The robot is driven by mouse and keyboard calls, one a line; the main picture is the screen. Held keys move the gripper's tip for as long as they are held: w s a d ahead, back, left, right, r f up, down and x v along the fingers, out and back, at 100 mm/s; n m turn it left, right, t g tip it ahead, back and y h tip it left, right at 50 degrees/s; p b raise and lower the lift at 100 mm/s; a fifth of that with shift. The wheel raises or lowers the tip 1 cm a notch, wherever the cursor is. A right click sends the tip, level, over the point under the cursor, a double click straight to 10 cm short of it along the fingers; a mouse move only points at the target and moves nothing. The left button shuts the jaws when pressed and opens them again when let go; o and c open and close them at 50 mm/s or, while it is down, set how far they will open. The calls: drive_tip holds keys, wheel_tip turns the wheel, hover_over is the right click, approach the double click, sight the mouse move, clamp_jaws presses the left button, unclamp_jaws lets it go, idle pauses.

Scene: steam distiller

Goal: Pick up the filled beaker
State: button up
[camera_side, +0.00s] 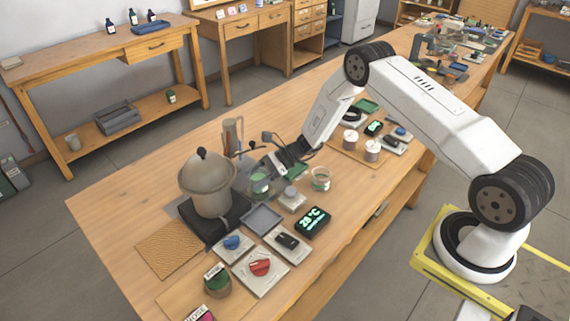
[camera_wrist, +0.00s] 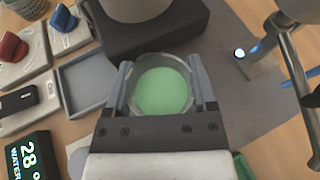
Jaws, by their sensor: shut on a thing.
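A clear glass beaker with green contents (camera_wrist: 162,90) sits between the two fingers of my gripper (camera_wrist: 162,88) in the wrist view. The fingers are shut on its sides. In the side view the beaker (camera_side: 260,184) is at the tip of my gripper (camera_side: 266,172), beside the distiller pot. I cannot tell whether its base touches the surface below. A second clear beaker (camera_side: 320,179) stands to the right on the table.
The grey domed pot (camera_side: 207,185) stands on a black heater (camera_side: 214,217) close to the left. A grey square tray (camera_side: 262,217), a 28 °C display (camera_side: 312,222) and red (camera_side: 260,267) and blue (camera_side: 232,242) knobs are in front. A metal pipe (camera_wrist: 294,60) rises at the wrist view's right.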

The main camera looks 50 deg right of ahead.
drive_tip(key=shift+r, duration=1.05)
drive_tip(key=s+r, duration=0.9)
drive_tip(key=s, duration=0.4)
drive_tip(key=shift+s+d+r, duration=0.15)
drive_tip(key=shift+s+r, duration=0.2)
drive_tip(key=shift+s, duration=0.05)
drive_tip(key=shift+s, duration=0.1)
idle(0.5)
drive_tip(key=shift+d, duration=0.1)
